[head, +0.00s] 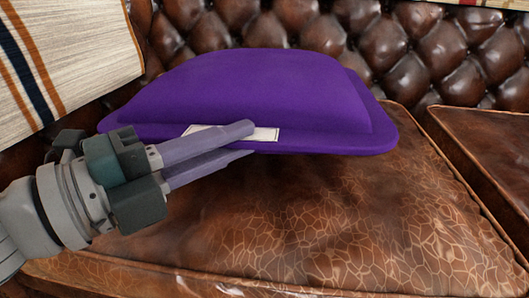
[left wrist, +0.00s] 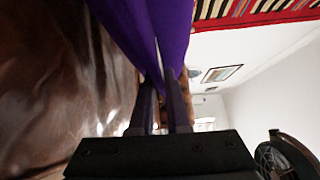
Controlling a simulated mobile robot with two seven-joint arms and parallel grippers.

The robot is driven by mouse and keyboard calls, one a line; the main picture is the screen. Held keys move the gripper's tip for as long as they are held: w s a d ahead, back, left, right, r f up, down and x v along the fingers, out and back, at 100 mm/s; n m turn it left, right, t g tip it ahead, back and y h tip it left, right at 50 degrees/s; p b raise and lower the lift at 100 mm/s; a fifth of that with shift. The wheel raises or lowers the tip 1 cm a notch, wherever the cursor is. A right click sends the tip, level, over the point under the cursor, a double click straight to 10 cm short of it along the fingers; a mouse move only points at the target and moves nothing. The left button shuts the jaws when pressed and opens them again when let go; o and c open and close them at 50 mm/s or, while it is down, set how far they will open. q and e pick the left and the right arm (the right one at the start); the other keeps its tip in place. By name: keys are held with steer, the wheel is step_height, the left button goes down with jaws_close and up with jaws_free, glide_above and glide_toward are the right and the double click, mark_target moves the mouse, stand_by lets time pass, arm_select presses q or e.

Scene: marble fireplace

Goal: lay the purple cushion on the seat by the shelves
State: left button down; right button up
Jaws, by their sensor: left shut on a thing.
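The purple cushion (head: 270,95) is held above the brown leather seat (head: 330,225) in the head view, its near edge a little off the leather. A white label (head: 262,133) shows on that edge. My left gripper (head: 250,140) comes in from the left and is shut on the cushion's near edge, beside the label. In the left wrist view the cushion (left wrist: 130,25) fills the upper middle, and its edge runs between the two fingers of the left gripper (left wrist: 162,90). My right gripper is in neither view.
A tufted leather backrest (head: 385,45) rises behind the cushion. A second seat section (head: 490,150) lies at the right, past a seam. A striped cream cushion (head: 75,50) stands at the upper left, close to my arm. The front of the seat is clear.

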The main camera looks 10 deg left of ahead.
arm_select(q)
step_height(320, 180, down, 4)
steer(key=b, duration=0.3)
steer(key=shift+r, duration=0.1)
steer(key=c, duration=0.9)
jaws_free()
steer(key=shift+a, duration=0.15)
steer(key=p+v, duration=0.3)
steer(key=v, duration=0.9)
